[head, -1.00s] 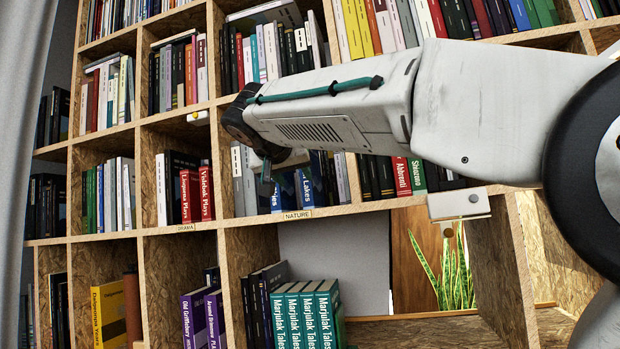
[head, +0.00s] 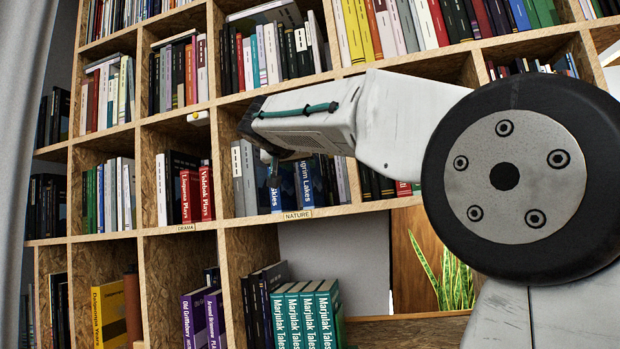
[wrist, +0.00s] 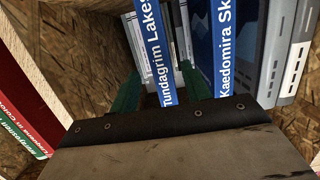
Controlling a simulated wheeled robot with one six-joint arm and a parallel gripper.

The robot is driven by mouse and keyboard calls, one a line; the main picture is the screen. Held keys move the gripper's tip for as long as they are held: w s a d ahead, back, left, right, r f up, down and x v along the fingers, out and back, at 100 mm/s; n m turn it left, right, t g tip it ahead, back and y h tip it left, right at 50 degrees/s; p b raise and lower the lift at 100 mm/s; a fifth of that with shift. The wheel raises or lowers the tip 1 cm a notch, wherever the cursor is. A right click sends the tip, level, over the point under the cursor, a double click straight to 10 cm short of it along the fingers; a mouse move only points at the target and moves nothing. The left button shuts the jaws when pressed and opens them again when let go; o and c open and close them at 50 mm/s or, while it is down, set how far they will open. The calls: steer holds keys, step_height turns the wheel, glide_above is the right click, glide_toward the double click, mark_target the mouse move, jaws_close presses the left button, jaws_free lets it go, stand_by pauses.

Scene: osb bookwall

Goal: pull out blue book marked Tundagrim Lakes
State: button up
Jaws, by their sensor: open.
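The blue book marked Tundagrim Lakes (head: 316,182) stands on the middle shelf above the NATURE label, its upper part behind my arm. In the wrist view its spine (wrist: 153,45) shows between the two green fingers of my gripper (wrist: 158,86). The fingers are open, one on each side; I cannot tell whether they touch it. The dark blue book marked Kaedomira Skies (wrist: 226,50) is beside it, to its right in the wrist view. In the head view my gripper (head: 270,163) is in front of this compartment, mostly hidden by my wrist.
Pale grey books (head: 243,180) stand left of the blue ones in the head view. Red books (head: 206,192) are one compartment left, past an upright board. Teal books (head: 305,315) stand below.

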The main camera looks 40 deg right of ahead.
mark_target(304, 169)
steer(key=shift+w+d+f, duration=0.1)
steer(key=shift+w+d, duration=0.05)
stand_by(0.5)
steer(key=shift+x, duration=2.85)
jaws_close()
